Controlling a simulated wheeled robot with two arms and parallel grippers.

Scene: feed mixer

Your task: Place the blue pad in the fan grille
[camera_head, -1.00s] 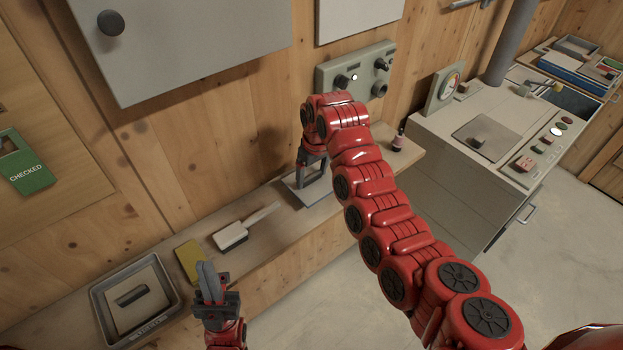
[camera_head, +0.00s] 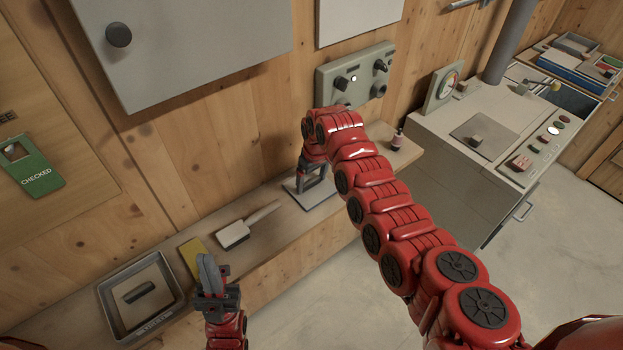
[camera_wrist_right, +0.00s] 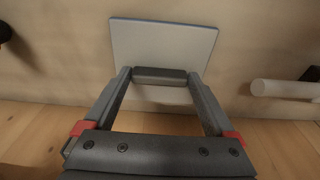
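A flat grey-blue pad (camera_head: 318,196) with a dark block handle lies on the wooden shelf; it looks the most like the blue pad. My right gripper (camera_head: 315,183) is over it. In the right wrist view the pad (camera_wrist_right: 165,45) lies beyond my right gripper (camera_wrist_right: 160,76). Its spread fingers stand at the two ends of the dark handle; no clear gap shows, and I cannot tell whether they touch it. My left gripper (camera_head: 208,274) is near the shelf's front edge, its fingers together and empty. I cannot make out a fan grille.
On the shelf are a metal tray (camera_head: 112,315) holding a dark-handled pad, a yellow pad (camera_head: 191,255) and a white brush (camera_head: 233,235). A knob panel (camera_head: 352,78) is on the wall above. A grey machine (camera_head: 460,150) stands at the right.

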